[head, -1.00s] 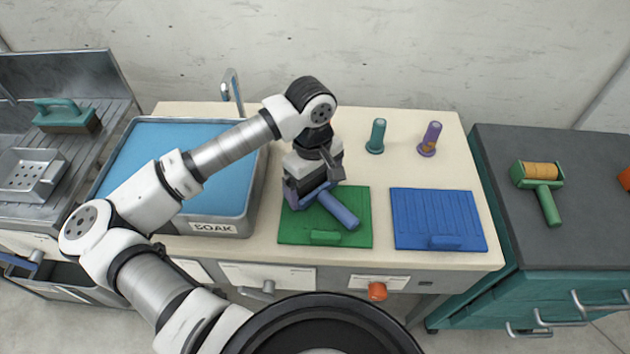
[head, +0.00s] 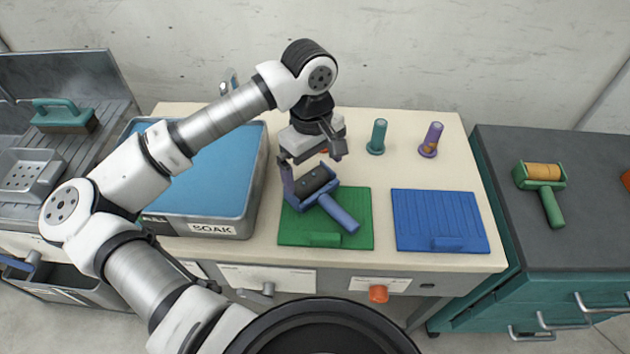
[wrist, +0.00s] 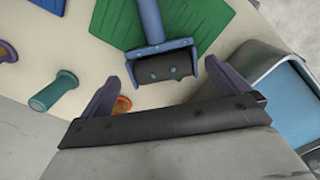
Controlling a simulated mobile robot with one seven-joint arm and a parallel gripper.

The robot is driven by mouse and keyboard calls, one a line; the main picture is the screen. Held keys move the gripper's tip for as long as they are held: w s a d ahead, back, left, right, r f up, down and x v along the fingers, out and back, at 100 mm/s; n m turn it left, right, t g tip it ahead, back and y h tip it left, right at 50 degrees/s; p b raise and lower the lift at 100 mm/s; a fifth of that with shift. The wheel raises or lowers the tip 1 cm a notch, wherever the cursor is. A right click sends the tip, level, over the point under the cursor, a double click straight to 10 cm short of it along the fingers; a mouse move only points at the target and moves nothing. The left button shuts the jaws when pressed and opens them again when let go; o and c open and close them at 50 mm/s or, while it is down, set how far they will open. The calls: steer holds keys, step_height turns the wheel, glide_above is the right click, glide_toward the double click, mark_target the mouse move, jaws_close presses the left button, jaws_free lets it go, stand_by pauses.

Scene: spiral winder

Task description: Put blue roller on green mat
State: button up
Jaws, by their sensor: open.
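The blue roller (head: 336,212) has a blue handle and frame and a dark cylinder. It lies on the green mat (head: 350,200), with its handle across the mat and its head at the mat's upper left edge. In the wrist view the roller (wrist: 162,58) lies beyond the fingertips, its head partly over the green mat (wrist: 115,22) and partly over the bare counter. My gripper (head: 312,165) is open and empty, above and behind the roller head. Its two fingers (wrist: 160,85) are spread and apart from the roller.
The blue mat (head: 438,215) is to the right. A teal peg (head: 377,137) and a purple peg (head: 431,140) stand behind. A basin marked SOAK (head: 215,229) is left. A green roller with a yellow cylinder (head: 544,180) lies on the right cabinet.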

step_height(320, 180, up, 6)
steer(key=shift+r+b, duration=0.15)
steer(key=shift+b, duration=0.2)
steer(key=shift+w+a, duration=0.1)
